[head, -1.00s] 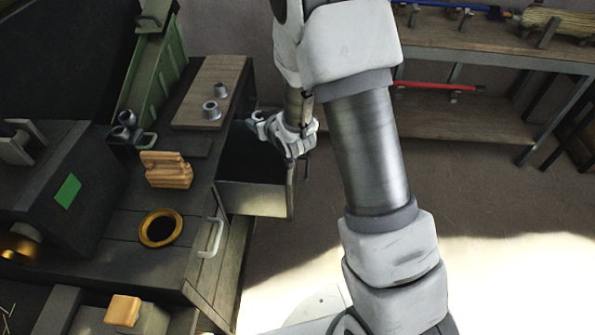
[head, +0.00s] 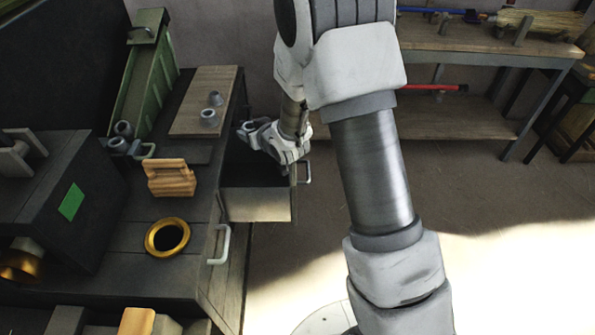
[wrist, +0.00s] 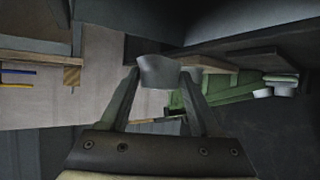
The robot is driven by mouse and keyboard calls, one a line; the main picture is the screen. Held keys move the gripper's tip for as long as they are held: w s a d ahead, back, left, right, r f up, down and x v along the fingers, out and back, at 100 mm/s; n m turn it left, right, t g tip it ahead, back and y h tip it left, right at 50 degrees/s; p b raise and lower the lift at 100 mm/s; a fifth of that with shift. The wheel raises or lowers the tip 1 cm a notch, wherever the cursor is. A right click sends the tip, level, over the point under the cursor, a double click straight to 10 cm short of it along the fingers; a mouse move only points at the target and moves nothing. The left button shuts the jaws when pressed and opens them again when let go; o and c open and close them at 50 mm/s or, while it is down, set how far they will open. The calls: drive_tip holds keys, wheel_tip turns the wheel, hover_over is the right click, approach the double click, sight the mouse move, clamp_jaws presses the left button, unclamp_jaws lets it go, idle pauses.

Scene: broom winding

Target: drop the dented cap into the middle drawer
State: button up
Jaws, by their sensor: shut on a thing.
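My gripper (head: 256,132) is shut on a small grey cap (head: 244,127), at the fingertips on its left side in the head view. In the wrist view the cap (wrist: 157,71) is between the two fingers (wrist: 160,88). A dent cannot be made out. An open drawer (head: 256,205) with a pale front and a dark inside juts from the bench. The gripper and cap are over the drawer's far part in the head view; their height above it is hard to judge. Which drawer of the stack this is cannot be told.
A wooden block (head: 171,178), a gold ring (head: 167,237) and a green chute (head: 145,90) are on the bench. A long shelf table (head: 470,44) stands behind right. Floor right of the drawer is clear.

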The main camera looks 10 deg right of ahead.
wheel_tip(320, 180, down, 6)
drive_tip(key=b, duration=0.2)
drive_tip(key=shift+r+b, duration=0.25)
drive_tip(key=shift+b, duration=0.15)
drive_tip(key=o, duration=1.5)
